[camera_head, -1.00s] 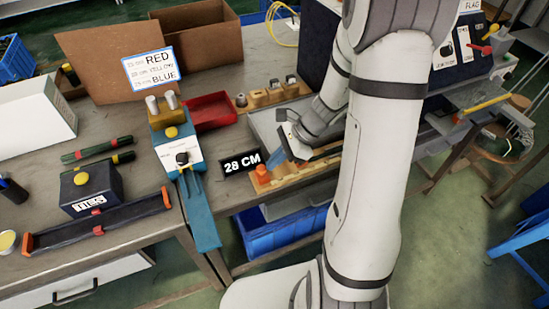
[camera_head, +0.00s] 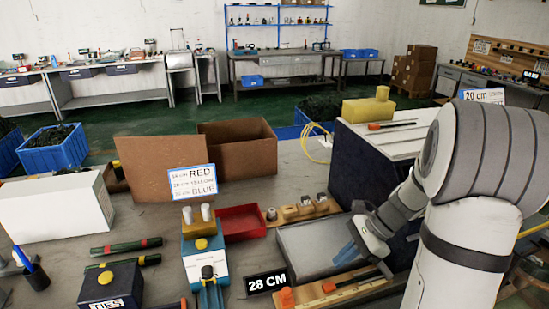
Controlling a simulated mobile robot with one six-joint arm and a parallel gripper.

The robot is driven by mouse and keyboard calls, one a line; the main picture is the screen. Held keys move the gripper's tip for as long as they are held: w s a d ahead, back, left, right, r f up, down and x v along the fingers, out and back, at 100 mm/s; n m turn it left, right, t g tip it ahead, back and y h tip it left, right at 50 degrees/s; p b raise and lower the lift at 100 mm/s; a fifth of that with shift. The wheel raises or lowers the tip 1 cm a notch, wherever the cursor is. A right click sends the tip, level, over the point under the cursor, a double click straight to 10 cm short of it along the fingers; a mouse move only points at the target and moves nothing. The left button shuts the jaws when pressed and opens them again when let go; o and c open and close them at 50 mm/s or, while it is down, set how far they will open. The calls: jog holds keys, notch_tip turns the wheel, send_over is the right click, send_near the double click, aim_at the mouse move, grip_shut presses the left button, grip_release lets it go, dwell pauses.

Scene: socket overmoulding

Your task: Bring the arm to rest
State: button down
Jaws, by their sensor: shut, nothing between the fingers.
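My gripper (camera_head: 349,252) is at the end of my white arm, right of centre. Its blue fingers point down and left over the grey tray (camera_head: 306,238), near the wooden strip fixture (camera_head: 322,296). The fingers are shut and I see nothing held between them. My arm's large white links fill the right side of the view and hide part of the bench behind them.
A cardboard box (camera_head: 237,147) and a white box (camera_head: 55,208) are farther left.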

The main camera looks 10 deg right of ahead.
jog(key=s+a+r+n+t+h, duration=0.1)
jog(key=s+a+r+n+h, duration=0.2)
jog(key=s+n, duration=0.3)
jog(key=s+a+r+n+t+h, duration=0.1)
jog(key=s+a+r+n+h, duration=0.3)
jog(key=n, duration=0.7)
notch_tip(320, 180, up, 2)
jog(key=s, duration=0.2)
jog(key=shift+s+t+h+p, duration=0.3)
jog(key=shift+t+h, duration=0.1)
